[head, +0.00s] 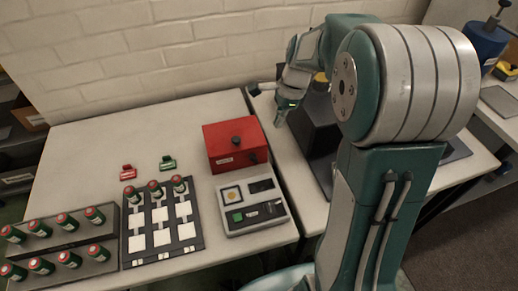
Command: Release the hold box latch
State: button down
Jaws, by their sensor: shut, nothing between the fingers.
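A red box (231,135), which I take to be the hold box, sits on the pale table near the gap to the right-hand table. I cannot tell for sure which part is the latch. My gripper (279,121) is shut and empty. In the picture it is right of the red box and above its level, pointing down, apart from it. My arm hides part of the right-hand table.
A grey device panel (252,225) lies in front of the red box. A black tray (190,243) with white squares and several red-capped cylinders is to its left, beside a grey rack (100,267) of more cylinders. Red (128,171) and green (168,163) clips lie behind. The table's back left is clear.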

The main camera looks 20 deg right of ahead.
jog(key=shift+d, duration=0.1)
dwell(0.3)
send_near(255, 158)
notch_tip(255, 158, down, 5)
jog(key=d, duration=0.2)
jog(key=a, duration=0.1)
jog(key=a+f, duration=0.1)
jog(key=a, duration=0.1)
jog(key=shift+s+a+f, duration=0.1)
jog(key=shift+s+f, duration=0.2)
jog(key=shift+a+f, duration=0.15)
jog(key=shift+a, duration=0.15)
jog(key=shift+w+a+h, duration=0.1)
jog(key=shift+w+h, duration=0.05)
jog(key=shift+h, duration=0.15)
